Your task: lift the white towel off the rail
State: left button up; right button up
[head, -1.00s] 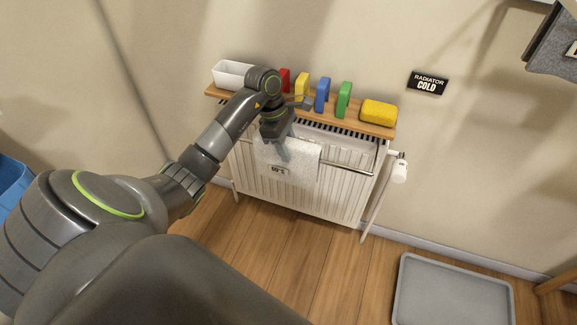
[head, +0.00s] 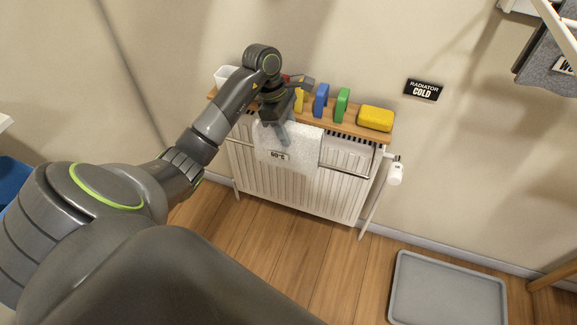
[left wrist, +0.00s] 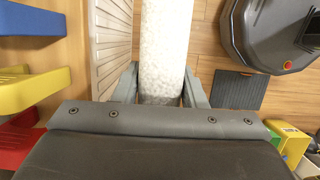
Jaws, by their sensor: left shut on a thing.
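The white towel (head: 303,146), with a dark printed label, hangs in front of the white radiator (head: 335,192). My left gripper (head: 281,134) is shut on the towel's upper part, above the label. In the left wrist view the towel (left wrist: 165,45) runs as a pale strip between the two fingers of the left gripper (left wrist: 160,88). The rail (head: 350,172) shows to the right of the towel. Whether the towel still touches the rail is hidden by the cloth and gripper. My right gripper is not in view.
A wooden shelf (head: 345,127) above the radiator holds a white bin (head: 223,74), several coloured blocks including a green one (head: 341,104), and a yellow sponge (head: 375,118). The left arm passes close by them. A grey tray (head: 447,290) lies on the floor at right.

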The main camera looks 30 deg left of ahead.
pick_arm(q)
jog(key=shift+r, duration=0.6)
jog(key=shift+r+p, duration=1.55)
jog(key=shift+r, duration=1.3)
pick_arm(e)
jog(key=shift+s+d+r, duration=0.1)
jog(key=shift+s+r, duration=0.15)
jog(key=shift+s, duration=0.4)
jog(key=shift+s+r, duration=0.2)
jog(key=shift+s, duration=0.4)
pick_arm(q)
jog(key=shift+r, duration=0.1)
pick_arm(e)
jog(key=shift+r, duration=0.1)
